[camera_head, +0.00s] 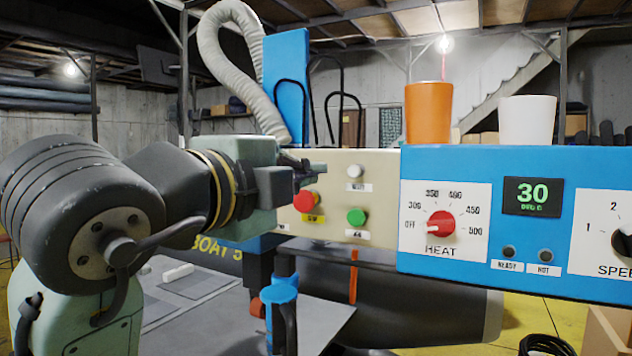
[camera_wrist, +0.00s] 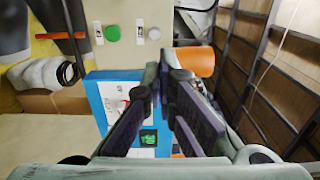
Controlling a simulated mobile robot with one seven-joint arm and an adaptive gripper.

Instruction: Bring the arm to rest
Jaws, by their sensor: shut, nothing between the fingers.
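My gripper (camera_head: 316,168) is shut and empty, held in front of the beige panel in the head view, close to its buttons. My arm reaches in from the left with its wrist roughly level. In the wrist view the shut fingers (camera_wrist: 164,78) extend over the blue control box (camera_wrist: 98,84), with nothing between them. On the beige panel (camera_head: 385,172) are a red button (camera_head: 305,201), a green button (camera_head: 357,216) and a white button (camera_head: 355,171). I cannot tell whether the fingertips touch the panel.
The blue control box (camera_head: 450,163) at right has a red heat knob (camera_head: 440,223) pointing near OFF and a display (camera_head: 532,196) reading 30. An orange cup (camera_head: 428,112) and a white cup (camera_head: 527,120) stand on top. A ribbed hose (camera_head: 240,55) hangs above the wrist.

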